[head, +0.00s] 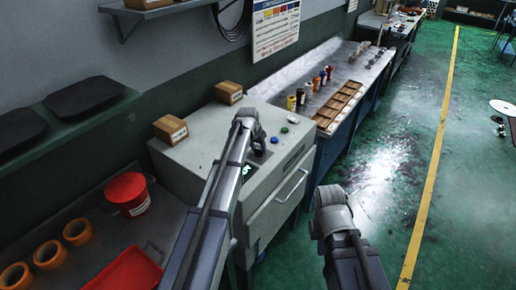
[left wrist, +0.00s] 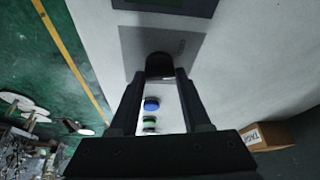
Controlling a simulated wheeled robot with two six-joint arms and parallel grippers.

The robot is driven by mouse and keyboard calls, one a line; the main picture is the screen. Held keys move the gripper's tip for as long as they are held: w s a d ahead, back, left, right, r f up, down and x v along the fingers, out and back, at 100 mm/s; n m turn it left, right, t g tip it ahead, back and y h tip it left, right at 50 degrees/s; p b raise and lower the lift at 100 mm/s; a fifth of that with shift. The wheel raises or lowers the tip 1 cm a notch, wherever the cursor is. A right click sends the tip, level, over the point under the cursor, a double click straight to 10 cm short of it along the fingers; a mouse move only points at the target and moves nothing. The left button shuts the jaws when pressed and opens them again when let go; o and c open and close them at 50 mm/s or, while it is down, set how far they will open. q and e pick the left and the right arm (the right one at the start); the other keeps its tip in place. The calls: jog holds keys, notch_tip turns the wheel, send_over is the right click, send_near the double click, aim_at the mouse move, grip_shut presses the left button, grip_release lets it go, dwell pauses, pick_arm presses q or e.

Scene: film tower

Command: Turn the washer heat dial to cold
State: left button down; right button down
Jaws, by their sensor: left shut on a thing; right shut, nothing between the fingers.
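The washer is a pale grey machine (head: 205,137) with a sloped top. My left gripper (head: 259,150) reaches down onto its control panel. In the left wrist view the dark round dial (left wrist: 159,62) sits on a grey plate (left wrist: 190,47), and my left gripper (left wrist: 159,77) is shut on it. Marks on the plate are too small to read, and the fingers hide part of the dial. In the head view the dial is mostly hidden by the gripper. My right gripper (head: 331,212) is held in front of the washer, apart from it; its fingers are hard to make out.
A blue button (left wrist: 151,104) and a green button (left wrist: 149,122) are beside the dial. Cardboard boxes (head: 170,129) stand on the washer's top. A red bucket (head: 128,194) is at the left. A bench with bottles (head: 328,75) is to the right. Open green floor (head: 420,150) lies further right.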

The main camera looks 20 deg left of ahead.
pick_arm(q)
jog(key=n+y, duration=0.1)
jog(key=n, duration=0.2)
jog(key=n+y, duration=0.1)
jog(key=n, duration=0.2)
jog(key=shift+d+n, duration=0.2)
jog(key=shift+n, duration=0.1)
jog(key=shift+y, duration=0.3)
jog(key=shift+c, duration=1.8)
grip_release()
jog(key=shift+r, duration=0.15)
jog(key=p+v, duration=0.7)
jog(key=shift+r, duration=0.25)
